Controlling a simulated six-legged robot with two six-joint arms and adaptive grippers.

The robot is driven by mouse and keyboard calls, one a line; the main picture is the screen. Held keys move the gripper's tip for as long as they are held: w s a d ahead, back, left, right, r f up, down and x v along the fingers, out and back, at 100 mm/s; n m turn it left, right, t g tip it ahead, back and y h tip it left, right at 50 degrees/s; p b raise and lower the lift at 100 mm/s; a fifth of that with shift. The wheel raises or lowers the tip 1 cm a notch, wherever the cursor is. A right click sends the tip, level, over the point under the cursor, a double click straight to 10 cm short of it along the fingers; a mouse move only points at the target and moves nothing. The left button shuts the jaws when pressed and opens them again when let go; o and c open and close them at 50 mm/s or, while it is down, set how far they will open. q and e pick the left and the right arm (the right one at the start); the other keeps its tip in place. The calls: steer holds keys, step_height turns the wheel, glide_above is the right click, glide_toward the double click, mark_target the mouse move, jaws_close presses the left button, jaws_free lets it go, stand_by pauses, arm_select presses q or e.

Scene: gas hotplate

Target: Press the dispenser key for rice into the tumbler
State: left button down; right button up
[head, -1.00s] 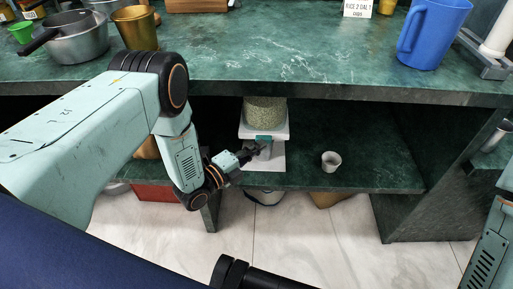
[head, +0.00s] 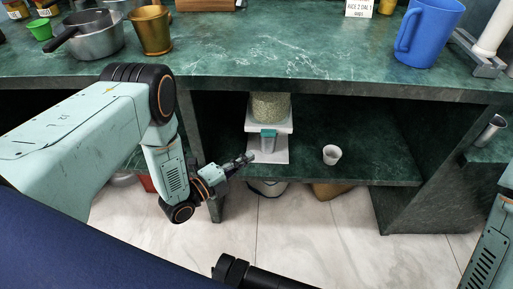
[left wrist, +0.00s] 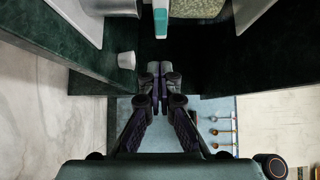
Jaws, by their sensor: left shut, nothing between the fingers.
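The dispenser (head: 283,126) stands on the shelf below the counter, a white body with a clear grain-filled hopper (head: 270,106) on top. Its teal key (head: 268,133) is on the front, with a grey part under it that I cannot make out clearly. The key also shows at the top of the left wrist view (left wrist: 160,22). A small whitish cup (head: 332,154) stands upright on the shelf to the right, apart from the dispenser. My left gripper (head: 247,159) is shut and empty, just left of and below the key, apart from it.
The green counter (head: 300,55) overhangs the shelf (head: 375,170). On it are a steel pan (head: 97,43), a brass pot (head: 150,30), a blue jug (head: 428,35) and a sign (head: 359,8). A metal cup (head: 491,130) is at the far right. The shelf around the whitish cup is free.

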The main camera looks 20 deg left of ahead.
arm_select(q)
steer(key=p+v, duration=0.1)
steer(key=v, duration=0.2)
steer(key=shift+s, duration=0.3)
steer(key=shift+r, duration=0.1)
stand_by(1.3)
